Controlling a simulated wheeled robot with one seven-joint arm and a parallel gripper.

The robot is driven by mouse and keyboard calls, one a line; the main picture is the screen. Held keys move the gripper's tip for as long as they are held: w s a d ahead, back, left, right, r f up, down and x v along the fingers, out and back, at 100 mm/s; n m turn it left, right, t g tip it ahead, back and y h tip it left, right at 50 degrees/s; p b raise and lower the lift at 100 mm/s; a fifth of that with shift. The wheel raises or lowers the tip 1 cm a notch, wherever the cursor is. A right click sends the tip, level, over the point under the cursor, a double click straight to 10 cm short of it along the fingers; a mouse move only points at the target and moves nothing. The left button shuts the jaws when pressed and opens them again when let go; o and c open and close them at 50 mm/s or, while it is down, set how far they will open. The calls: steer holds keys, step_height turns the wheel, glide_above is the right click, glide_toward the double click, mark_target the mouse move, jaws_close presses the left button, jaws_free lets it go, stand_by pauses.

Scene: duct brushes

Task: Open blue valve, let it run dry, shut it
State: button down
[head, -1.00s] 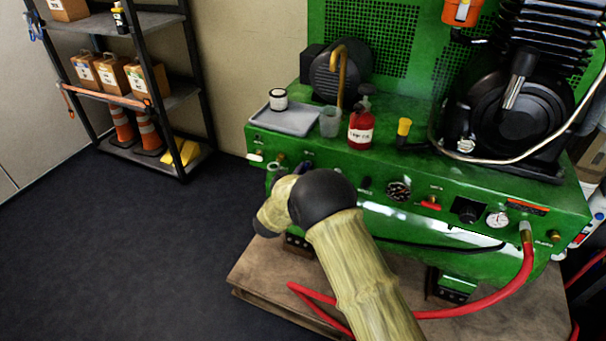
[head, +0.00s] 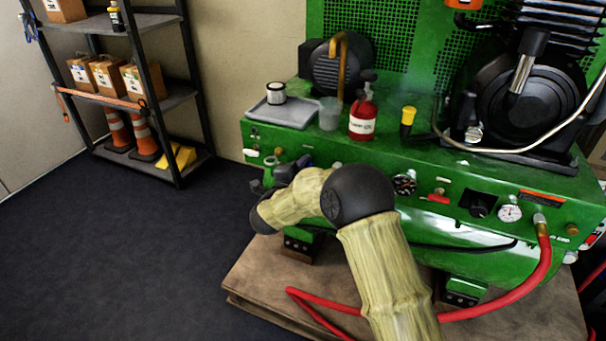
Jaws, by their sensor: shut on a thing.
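The green compressor (head: 420,222) fills the right half of the head view. My gripper (head: 288,171) is a small dark shape at the left end of its front panel, partly hidden behind my arm. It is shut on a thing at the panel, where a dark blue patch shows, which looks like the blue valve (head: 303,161). The fingertips and the valve's handle angle are too small and covered to make out. No running water or drip is visible.
On the compressor's top stand a grey tray (head: 283,117), a clear cup (head: 329,114), a red bottle (head: 362,118) and a yellow-capped fitting (head: 407,120). A red hose (head: 500,302) loops over the wooden base (head: 262,284). A shelf rack (head: 180,95) stands left; the floor there is clear.

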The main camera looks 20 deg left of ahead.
steer(key=m+b, duration=0.2)
steer(key=m, duration=0.1)
steer(key=shift+f+b, duration=0.3)
steer(key=shift+b, duration=0.1)
steer(key=shift+m, duration=0.3)
steer(key=c, duration=1.5)
jaws_free()
steer(key=shift+r, duration=0.1)
steer(key=shift+o, duration=0.2)
steer(key=s+a+p, duration=0.1)
steer(key=s+p, duration=0.3)
steer(key=s, duration=1.3)
steer(key=shift+s, duration=0.2)
steer(key=shift+w+a, duration=0.1)
